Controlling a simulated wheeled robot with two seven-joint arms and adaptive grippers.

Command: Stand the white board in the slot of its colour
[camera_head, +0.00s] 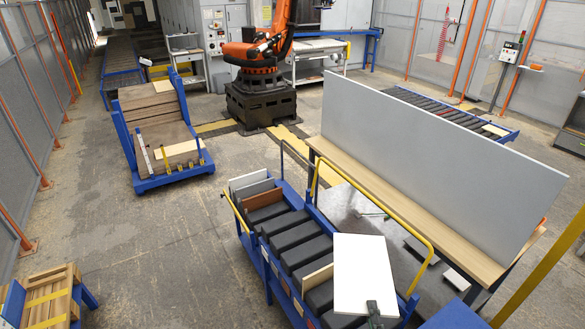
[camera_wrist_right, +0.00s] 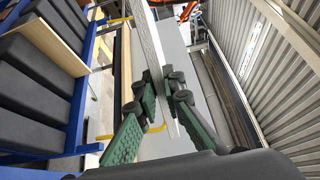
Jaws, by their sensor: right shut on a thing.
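The white board (camera_head: 363,270) is upright above the front end of the blue cart, with its broad face toward me in the head view. My right gripper (camera_head: 373,310) is shut on its lower edge. In the right wrist view, the green fingers of that gripper (camera_wrist_right: 164,92) pinch the white board (camera_wrist_right: 152,45) from both sides. The blue cart (camera_head: 266,262) carries a row of black padded blocks (camera_head: 299,242) with slots between them. The slot colours cannot be made out. The board hides part of the cart's front end. My left gripper is not in view.
Several boards stand at the cart's far end, including a brown one (camera_head: 263,199). A beige board (camera_head: 317,277) stands near the held board. A yellow rail (camera_head: 375,199) runs along the cart's right side. A large grey panel (camera_head: 420,160) stands on a wooden-topped table (camera_head: 400,210) beyond it.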

